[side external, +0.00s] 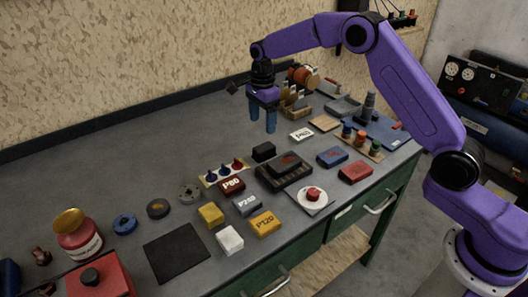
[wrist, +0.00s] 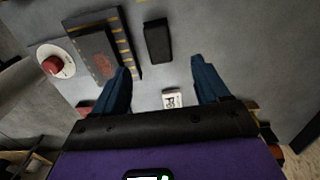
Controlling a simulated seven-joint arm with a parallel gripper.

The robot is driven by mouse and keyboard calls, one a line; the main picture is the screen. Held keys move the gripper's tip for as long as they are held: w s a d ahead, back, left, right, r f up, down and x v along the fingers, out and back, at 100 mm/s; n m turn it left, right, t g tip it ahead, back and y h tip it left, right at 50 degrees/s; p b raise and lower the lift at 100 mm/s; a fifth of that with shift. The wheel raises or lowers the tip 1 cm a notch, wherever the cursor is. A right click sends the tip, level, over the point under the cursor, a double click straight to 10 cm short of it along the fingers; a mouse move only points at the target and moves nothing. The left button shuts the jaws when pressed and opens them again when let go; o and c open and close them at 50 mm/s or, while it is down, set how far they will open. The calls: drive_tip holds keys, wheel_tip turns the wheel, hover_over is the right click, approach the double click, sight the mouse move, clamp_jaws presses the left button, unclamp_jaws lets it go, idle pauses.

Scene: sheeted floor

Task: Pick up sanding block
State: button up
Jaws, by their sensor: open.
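Several small blocks that could be sanding blocks lie on the grey bench; I cannot tell which one the task means. A white lettered block (side external: 301,134) lies right of my gripper (side external: 262,124); in the wrist view this white block (wrist: 172,98) shows low between the fingers. A plain black block (side external: 264,152) lies in front of my gripper; the wrist view shows this black block (wrist: 158,41) beyond the fingertips. Further forward are a dark red P80 block (side external: 231,186), a grey P240 block (side external: 247,204) and a yellow P120 block (side external: 265,223). My gripper (wrist: 161,72) is open, empty and above the bench.
A dark tray (side external: 270,181) stands beside the black block. A white plate (side external: 303,204) with a red piece is at the front. Blue (side external: 332,157) and red (side external: 356,172) blocks lie to the right. A black mat (side external: 176,252) lies at front left. The back left bench is clear.

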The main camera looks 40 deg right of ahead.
sight(264, 147)
wheel_tip(264, 147, down, 6)
drive_tip(key=shift+r, duration=0.15)
drive_tip(key=shift+s+d+f, duration=0.15)
drive_tip(key=shift+f, duration=2.5)
drive_tip(key=c, duration=1.1)
